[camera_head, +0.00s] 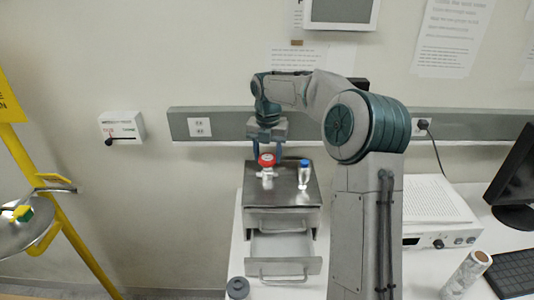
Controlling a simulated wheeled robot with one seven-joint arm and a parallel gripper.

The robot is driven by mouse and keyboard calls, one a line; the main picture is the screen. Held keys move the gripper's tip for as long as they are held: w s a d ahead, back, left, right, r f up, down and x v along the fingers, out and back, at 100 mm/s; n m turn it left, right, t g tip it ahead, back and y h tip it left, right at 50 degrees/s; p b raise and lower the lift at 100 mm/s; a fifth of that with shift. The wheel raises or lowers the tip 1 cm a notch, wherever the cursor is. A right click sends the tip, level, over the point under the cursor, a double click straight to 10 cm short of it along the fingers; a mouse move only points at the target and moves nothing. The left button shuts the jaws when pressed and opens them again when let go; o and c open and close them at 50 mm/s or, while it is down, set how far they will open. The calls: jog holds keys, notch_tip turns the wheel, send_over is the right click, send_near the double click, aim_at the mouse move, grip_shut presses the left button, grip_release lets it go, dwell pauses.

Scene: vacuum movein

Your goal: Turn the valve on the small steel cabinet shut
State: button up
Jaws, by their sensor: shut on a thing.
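The small steel cabinet (310,192) stands on the white bench, its lower drawer (283,252) pulled open. The valve (266,161) with a red handle and a pale metal body sits on top of the cabinet, towards its left. My gripper (268,152) reaches down from above, with blue fingers on either side of the red handle, shut on it. The exact contact of the fingertips is too small to make out.
A small blue-capped vial (304,174) stands on the cabinet top, right of the valve. A grey-lidded bottle (238,288) stands at the front left. A white instrument (440,215) and foil-like roll (467,273) are to the right. A wall rail (190,126) runs behind.

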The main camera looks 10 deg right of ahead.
jog(key=m, duration=0.8)
jog(key=shift+m, duration=0.3)
jog(key=m, duration=0.4)
jog(key=shift+s+m, duration=0.1)
jog(key=shift+m, duration=0.2)
jog(key=m, duration=1.2)
jog(key=shift+m, duration=0.3)
jog(key=m, duration=0.4)
jog(key=shift+m, duration=2.2)
